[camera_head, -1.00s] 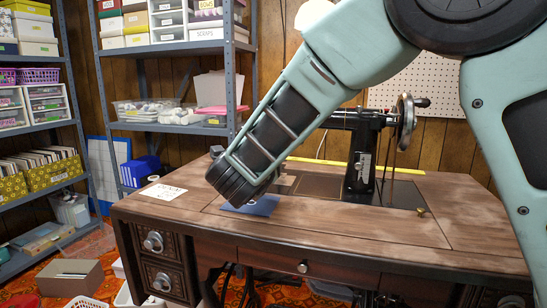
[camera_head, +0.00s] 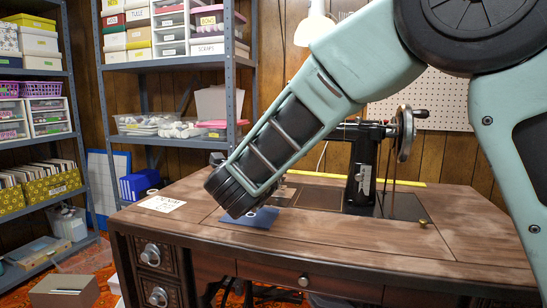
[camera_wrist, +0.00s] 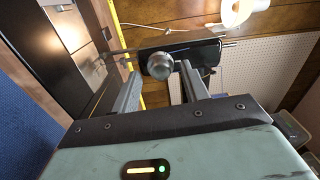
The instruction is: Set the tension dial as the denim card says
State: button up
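The white denim card (camera_head: 162,204) lies flat on the left of the table; its print is too small to read. The black sewing machine (camera_head: 362,172) stands on the table, its left end hidden behind my arm. In the wrist view a round silver knob, seemingly the tension dial (camera_wrist: 160,62), sits at the end of the machine's dark head (camera_wrist: 180,58). My gripper (camera_wrist: 159,71) is open, one finger on each side of the knob in the picture. I cannot tell whether the fingers touch it. My gripper does not show in the head view.
A blue cloth (camera_head: 250,217) with a pale ring-shaped thing lies below my arm. A handwheel (camera_head: 405,133) is at the machine's right. A lamp (camera_head: 316,27) hangs behind. The table's front right (camera_head: 370,242) is clear. Shelves (camera_head: 185,62) stand behind to the left.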

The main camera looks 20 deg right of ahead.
jog(key=p+v, duration=0.3)
jog(key=v, duration=1.4)
jog(key=shift+s+a, duration=0.15)
jog(key=shift+s, duration=0.05)
jog(key=shift+f, duration=0.1)
